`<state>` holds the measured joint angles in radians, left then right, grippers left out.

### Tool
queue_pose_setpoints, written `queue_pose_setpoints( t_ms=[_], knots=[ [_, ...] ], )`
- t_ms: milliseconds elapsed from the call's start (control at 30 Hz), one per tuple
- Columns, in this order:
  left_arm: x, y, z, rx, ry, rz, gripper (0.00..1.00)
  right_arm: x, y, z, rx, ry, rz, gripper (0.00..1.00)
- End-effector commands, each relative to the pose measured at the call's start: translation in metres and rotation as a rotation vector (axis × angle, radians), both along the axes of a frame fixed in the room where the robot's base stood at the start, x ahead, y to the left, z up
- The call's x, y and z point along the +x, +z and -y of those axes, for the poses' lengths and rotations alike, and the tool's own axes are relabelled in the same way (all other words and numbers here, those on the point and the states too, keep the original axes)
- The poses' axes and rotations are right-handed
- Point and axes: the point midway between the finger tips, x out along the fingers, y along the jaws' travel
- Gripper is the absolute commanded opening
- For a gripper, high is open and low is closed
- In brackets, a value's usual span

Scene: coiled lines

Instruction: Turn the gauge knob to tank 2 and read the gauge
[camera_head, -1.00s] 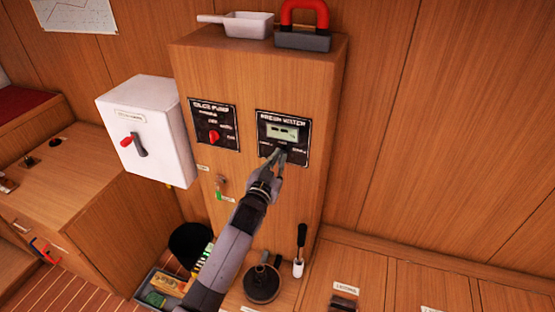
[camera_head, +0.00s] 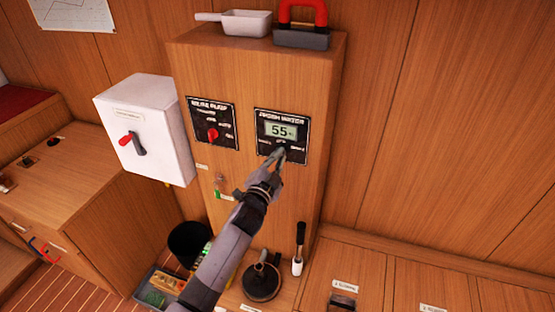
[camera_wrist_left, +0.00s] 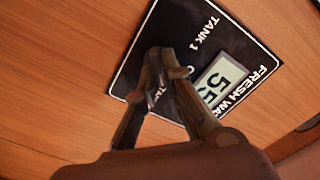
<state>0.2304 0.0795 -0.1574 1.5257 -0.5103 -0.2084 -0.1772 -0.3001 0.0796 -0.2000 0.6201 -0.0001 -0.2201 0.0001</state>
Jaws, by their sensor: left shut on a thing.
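The black fresh water gauge panel (camera_head: 297,118) is on the front of the wooden cabinet. Its lit display (camera_head: 281,131) reads 55, and the same digits show in the left wrist view (camera_wrist_left: 219,84). My left gripper (camera_head: 276,154) is at the lower middle of the panel. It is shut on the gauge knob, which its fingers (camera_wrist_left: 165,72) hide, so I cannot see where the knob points. The wrist view shows a TANK 1 label (camera_wrist_left: 201,32) on the panel and another, partly covered label by the fingers. My right gripper is not in view.
A second panel with a red knob (camera_head: 213,134) is left of the gauge. A white switch box (camera_head: 160,110) juts out further left. A white pan (camera_head: 247,23) and a red-handled item (camera_head: 302,38) stand on top.

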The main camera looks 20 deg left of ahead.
Motion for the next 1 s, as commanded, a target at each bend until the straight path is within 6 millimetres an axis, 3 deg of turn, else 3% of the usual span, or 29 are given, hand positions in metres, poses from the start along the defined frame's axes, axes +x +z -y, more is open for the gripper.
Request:
queue_pose_setpoints(
  t_ms=[433,467,733,1000],
  knots=[
    [-0.0001,-0.0006,0.0002,0.012,0.000,-0.001,0.00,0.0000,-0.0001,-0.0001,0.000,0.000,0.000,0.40],
    [-0.0001,-0.0006,0.0002,0.012,0.000,-0.001,0.10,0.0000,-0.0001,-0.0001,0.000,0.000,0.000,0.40],
    [-0.0001,-0.0004,0.0001,0.010,0.000,-0.001,0.28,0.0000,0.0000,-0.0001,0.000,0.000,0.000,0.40],
    [-0.0004,-0.0002,0.0001,0.009,0.000,0.000,0.28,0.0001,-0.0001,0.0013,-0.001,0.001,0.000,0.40]
  ],
)
